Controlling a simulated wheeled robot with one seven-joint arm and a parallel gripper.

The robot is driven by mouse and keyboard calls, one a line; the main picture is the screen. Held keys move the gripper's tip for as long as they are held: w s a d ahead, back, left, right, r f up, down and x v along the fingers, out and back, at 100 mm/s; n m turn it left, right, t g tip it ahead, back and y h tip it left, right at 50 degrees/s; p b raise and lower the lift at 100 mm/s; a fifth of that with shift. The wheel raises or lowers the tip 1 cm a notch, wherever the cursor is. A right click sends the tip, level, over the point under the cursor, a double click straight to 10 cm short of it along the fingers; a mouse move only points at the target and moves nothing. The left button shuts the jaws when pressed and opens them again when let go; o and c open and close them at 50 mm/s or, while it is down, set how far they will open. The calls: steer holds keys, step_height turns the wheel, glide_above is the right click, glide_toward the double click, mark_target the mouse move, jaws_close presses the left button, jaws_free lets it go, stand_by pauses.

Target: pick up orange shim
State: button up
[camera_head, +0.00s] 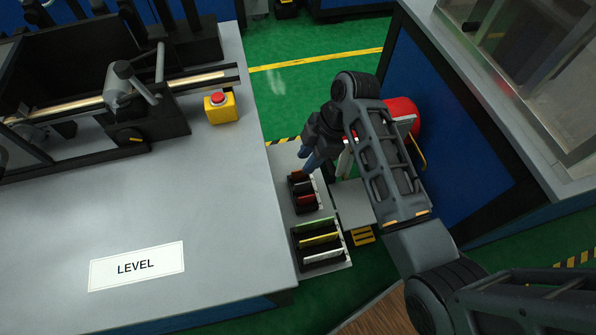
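A small orange-brown strip, which looks like the orange shim (297,174), stands at the far end of a small black rack (293,204) on a narrow grey shelf. My gripper (308,160) is just beyond and above that end of the rack, with its bluish fingers pointing down and left toward the orange shim. The fingers overlap in this view and look small, so I cannot tell if they are open or shut, or whether they touch the shim.
The same rack holds a pale bluish strip (303,187) and a red strip (306,199). A nearer black rack (296,250) holds green, yellow and white strips. A grey bench (200,210) with a LEVEL label lies left. A red cylinder (402,118) stands behind my arm.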

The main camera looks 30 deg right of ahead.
mark_target(299, 171)
steer(key=shift+x, duration=2.75)
steer(key=shift+a+r, duration=0.1)
steer(key=shift+a, duration=0.05)
steer(key=shift+c, duration=0.4)
jaws_close()
